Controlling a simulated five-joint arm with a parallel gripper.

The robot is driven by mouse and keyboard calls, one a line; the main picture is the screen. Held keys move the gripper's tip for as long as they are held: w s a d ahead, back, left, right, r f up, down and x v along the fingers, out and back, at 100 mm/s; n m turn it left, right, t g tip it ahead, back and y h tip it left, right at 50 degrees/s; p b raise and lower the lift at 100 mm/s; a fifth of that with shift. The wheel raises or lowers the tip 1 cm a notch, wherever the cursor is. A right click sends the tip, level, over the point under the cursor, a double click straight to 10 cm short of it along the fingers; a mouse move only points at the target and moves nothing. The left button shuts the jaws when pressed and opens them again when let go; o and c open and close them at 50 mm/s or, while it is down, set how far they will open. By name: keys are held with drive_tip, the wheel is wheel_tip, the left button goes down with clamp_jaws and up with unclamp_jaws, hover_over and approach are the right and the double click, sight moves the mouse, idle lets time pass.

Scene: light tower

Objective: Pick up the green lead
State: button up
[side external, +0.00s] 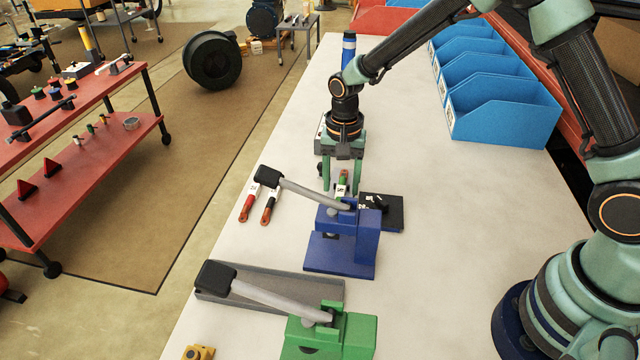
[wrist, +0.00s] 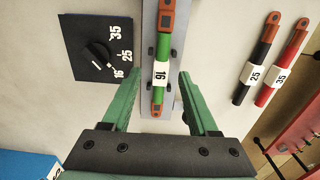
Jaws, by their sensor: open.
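The green lead (wrist: 164,48) lies lengthwise on a grey strip (wrist: 150,20) in the wrist view. It has orange ends and a white label marked 16. In the side view the green lead (side external: 342,184) shows partly, behind the blue lever press. My gripper (wrist: 160,88) is open and points down, with one finger on each side of the lead's near end. In the side view my gripper (side external: 342,188) straddles the lead from above. Gaps show between both fingers and the lead in the wrist view.
A black lead (side external: 269,209) and a red lead (side external: 249,204) lie to the left. A black dial plate (side external: 394,208) sits to the right. The blue press (side external: 350,250) stands close in front, its lever near my gripper. Blue bins (side external: 500,110) line the back right.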

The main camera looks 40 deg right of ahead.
drive_tip(key=shift+f, duration=0.6)
clamp_jaws()
drive_tip(key=shift+r, duration=0.15)
